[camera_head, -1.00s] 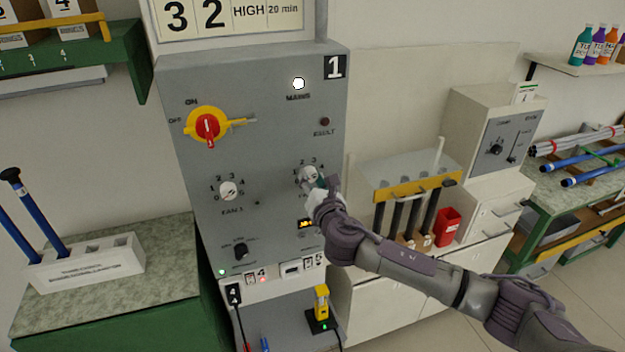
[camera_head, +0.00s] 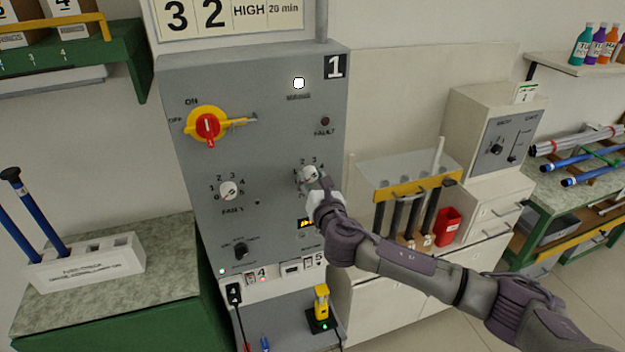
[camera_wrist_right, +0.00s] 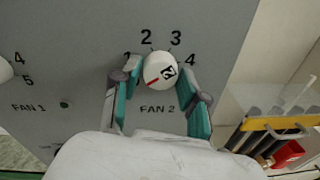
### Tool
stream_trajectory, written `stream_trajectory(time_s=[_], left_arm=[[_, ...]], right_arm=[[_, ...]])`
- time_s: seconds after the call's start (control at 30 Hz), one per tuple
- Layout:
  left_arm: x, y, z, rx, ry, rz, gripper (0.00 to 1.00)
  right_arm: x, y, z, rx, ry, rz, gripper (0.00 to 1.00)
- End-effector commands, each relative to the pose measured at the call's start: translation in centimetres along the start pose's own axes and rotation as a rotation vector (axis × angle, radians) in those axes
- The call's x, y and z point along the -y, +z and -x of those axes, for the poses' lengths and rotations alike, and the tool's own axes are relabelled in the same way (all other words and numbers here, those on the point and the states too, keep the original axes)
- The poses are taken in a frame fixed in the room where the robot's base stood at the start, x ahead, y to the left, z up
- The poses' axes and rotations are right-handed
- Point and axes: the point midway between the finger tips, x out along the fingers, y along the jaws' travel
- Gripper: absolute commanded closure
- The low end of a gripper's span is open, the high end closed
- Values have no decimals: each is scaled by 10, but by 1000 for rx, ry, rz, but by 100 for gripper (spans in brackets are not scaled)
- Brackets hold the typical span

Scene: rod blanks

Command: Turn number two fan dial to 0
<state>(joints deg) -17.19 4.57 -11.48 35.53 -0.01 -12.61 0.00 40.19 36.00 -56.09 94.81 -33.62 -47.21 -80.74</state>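The FAN 2 dial (camera_head: 310,174) is a white round knob on the grey control panel (camera_head: 270,130). In the right wrist view the dial (camera_wrist_right: 160,70) has a red mark pointing to the lower left. The numbers 1 to 4 show around it; 0 and 5 are hidden by my fingers. My right gripper (camera_head: 321,184) is just in front of the dial at its lower right. In the wrist view its teal fingers (camera_wrist_right: 160,78) stand apart on either side of the dial. Contact is not clear. My left gripper is out of view.
The FAN 1 dial (camera_head: 229,190) is left of FAN 2. A red and yellow main switch (camera_head: 208,127) sits above it, and a black knob (camera_head: 240,250) below. A rack of dark rods (camera_head: 405,210) and a red cup (camera_head: 447,227) stand right of the panel.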

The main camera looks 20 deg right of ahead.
Motion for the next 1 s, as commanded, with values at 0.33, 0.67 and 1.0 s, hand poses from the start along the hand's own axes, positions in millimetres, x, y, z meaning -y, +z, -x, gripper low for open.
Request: stream_trajectory(time_s=[0.33,0.67,1.0], left_arm=[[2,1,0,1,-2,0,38],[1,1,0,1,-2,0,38],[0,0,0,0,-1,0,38]], right_arm=[[0,1,0,1,0,-2,38],[0,-1,40,-1,2,-1,38],[0,-1,105,-2,0,-2,38]])
